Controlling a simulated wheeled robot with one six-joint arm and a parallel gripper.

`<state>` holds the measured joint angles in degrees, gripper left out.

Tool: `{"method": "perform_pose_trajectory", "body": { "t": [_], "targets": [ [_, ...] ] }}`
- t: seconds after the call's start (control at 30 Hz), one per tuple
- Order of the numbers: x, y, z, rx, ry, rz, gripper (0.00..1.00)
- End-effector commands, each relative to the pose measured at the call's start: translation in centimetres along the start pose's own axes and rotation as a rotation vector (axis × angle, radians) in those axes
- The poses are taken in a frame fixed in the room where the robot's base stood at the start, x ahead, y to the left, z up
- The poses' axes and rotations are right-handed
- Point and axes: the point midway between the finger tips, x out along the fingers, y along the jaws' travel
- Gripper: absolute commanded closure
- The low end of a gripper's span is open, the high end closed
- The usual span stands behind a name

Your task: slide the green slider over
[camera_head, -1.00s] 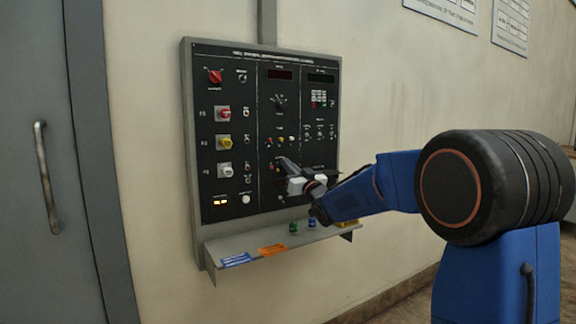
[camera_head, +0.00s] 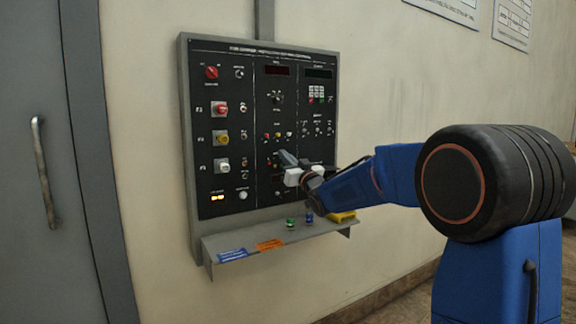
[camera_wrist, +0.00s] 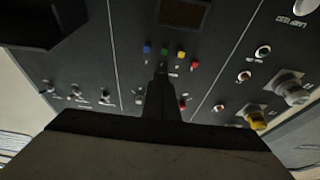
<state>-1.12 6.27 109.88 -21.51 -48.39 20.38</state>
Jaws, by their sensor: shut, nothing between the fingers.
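The control panel (camera_head: 225,120) is on the wall. A row of small coloured caps shows close up in the wrist view: a blue cap (camera_wrist: 147,47), a green slider cap (camera_wrist: 164,51), a yellow cap (camera_wrist: 181,55) and a red cap (camera_wrist: 195,66). In the head view this row is tiny, mid-panel, and the green cap is hard to single out. My gripper (camera_head: 281,154) is shut and empty, just below the row. In the wrist view its dark fingertips (camera_wrist: 162,74) point at the green cap. Contact cannot be told.
A shelf (camera_head: 290,236) under the panel carries a green item (camera_head: 291,222), a blue item (camera_head: 309,216), a yellow item (camera_head: 342,216) and flat tags. Red, yellow and white knobs (camera_head: 220,137) line the panel's left. A grey door (camera_head: 35,100) stands at far left.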

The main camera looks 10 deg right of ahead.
Motion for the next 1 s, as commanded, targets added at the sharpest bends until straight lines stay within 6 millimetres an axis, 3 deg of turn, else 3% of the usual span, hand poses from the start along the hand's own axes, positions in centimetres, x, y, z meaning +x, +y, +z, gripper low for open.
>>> {"method": "perform_pose_trajectory", "body": {
  "t": [0.07,0.7,1.0],
  "targets": [
    [0.3,-0.3,-0.8,0.0,0.001,0.0,1.0],
    [-8.7,-0.2,-0.6,0.0,0.0,0.001,1.0],
    [-9.7,-0.2,-0.6,0.0,0.001,0.0,1.0]
  ]
}}
